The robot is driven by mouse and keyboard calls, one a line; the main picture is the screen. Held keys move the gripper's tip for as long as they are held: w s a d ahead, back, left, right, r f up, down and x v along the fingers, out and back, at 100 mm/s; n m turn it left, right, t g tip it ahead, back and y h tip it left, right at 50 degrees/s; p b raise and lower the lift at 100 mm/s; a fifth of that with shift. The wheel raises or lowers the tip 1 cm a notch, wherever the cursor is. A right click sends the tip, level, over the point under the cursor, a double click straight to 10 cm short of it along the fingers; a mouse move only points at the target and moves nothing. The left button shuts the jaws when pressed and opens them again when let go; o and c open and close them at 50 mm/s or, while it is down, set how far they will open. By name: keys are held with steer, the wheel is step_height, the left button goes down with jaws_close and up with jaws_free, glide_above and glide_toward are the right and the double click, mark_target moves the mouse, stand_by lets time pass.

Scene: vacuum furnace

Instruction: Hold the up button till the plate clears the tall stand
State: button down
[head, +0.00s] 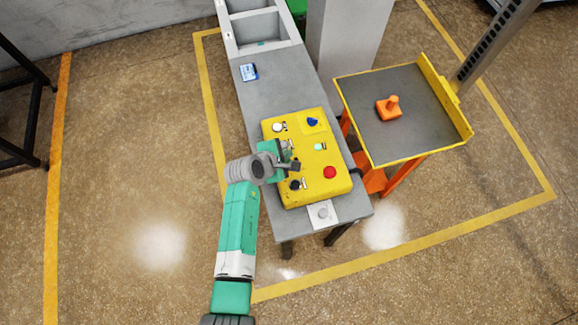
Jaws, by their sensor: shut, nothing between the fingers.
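A yellow control box (300,195) lies on the grey bench. On it are a white button (278,127), a blue knob (313,121), a pale green lit button (319,146), a red button (330,171) and a black button (295,184). I cannot read which one is up. My gripper (296,166) is shut and empty over the left-middle of the box, just above the black button in the picture; contact is unclear. A grey plate with a yellow rim (437,138) stands on orange legs to the right, carrying an orange pegged block (389,108). I cannot tell which thing is the tall stand.
The grey bench (262,98) bears a blue-and-white card (249,72) and a grey open tray (229,38) at its far end. A grey column (345,45) rises behind the bench. A dark slotted post (493,48) stands beside the plate.

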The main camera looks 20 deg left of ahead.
steer(key=shift+f+b, duration=1.25)
steer(key=shift+f, duration=0.85)
steer(key=shift+f, duration=0.1)
steer(key=shift+f, duration=0.3)
